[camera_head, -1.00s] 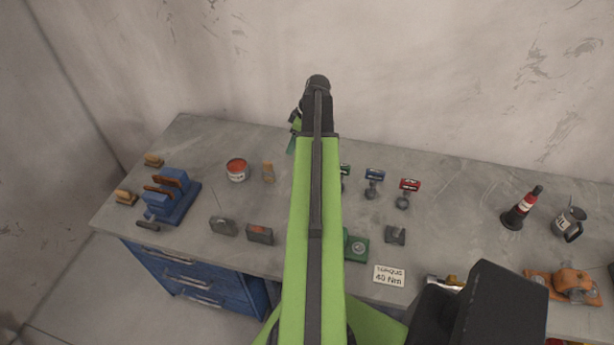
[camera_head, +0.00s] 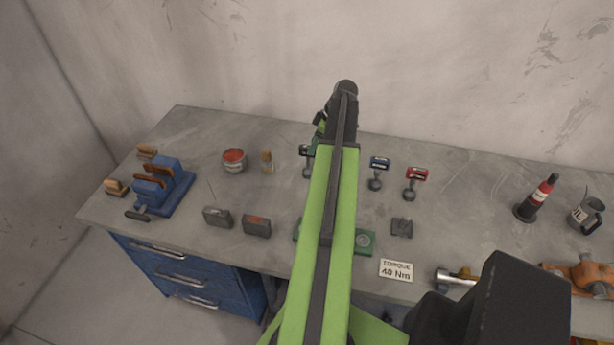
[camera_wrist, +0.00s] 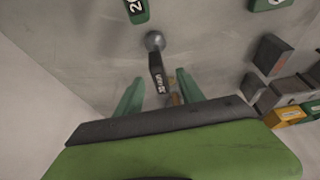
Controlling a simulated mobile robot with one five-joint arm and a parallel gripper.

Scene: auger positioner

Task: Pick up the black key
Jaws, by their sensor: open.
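The black key (camera_wrist: 157,74) stands on the bench in the wrist view, with a dark head bearing white lettering and a round grey foot (camera_wrist: 154,41). In the head view the key (camera_head: 306,150) shows just left of my arm, partly hidden. My gripper (camera_wrist: 160,80) has two green fingers, open, one on each side of the key's head in the wrist view. I cannot tell whether they touch it. In the head view my gripper (camera_head: 320,127) is near the key, mostly behind my arm.
A blue key (camera_head: 379,172) and a red key (camera_head: 414,183) stand to the right. Two dark blocks (camera_head: 217,217) (camera_head: 256,225), a red-topped tin (camera_head: 234,160) and a brush (camera_head: 267,161) are to the left. A torque card (camera_head: 396,269) lies in front.

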